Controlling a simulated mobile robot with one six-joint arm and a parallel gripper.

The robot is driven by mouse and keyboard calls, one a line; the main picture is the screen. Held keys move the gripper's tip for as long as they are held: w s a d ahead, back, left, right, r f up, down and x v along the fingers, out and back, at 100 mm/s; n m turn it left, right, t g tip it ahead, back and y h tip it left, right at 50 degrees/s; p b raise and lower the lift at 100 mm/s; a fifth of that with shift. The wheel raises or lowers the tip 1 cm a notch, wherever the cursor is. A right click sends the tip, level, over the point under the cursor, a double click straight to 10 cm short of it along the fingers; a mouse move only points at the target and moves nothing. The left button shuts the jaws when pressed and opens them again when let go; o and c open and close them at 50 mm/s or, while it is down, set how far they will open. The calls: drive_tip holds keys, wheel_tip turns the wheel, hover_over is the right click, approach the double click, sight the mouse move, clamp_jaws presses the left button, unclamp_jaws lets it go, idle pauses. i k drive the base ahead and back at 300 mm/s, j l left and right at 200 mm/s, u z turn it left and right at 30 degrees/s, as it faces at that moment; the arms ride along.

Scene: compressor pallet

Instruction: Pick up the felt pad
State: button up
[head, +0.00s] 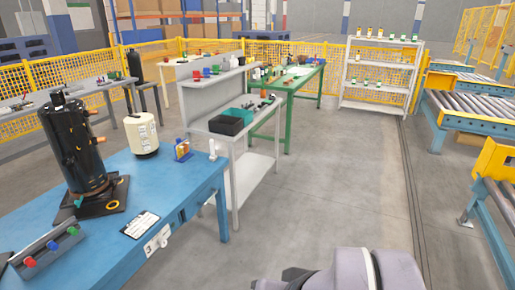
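I cannot pick out a felt pad for certain. On the blue table (185,188) at the left stands a tall black compressor (85,150), upright on a flat dark square base (112,203). Part of my grey arm shows at the bottom of the head view. My gripper's fingers are not in view.
A cream canister (142,134), a small blue and yellow item (182,150) and a white bottle (212,150) stand on the blue table. A grey button box (48,249) is at front left. A grey bench (232,136) holds bins. Open floor (320,190) lies right, before roller conveyors (475,107).

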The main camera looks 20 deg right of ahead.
sight(212, 159)
drive_tip(key=i+l+z, duration=0.1)
drive_tip(key=i, duration=3.05)
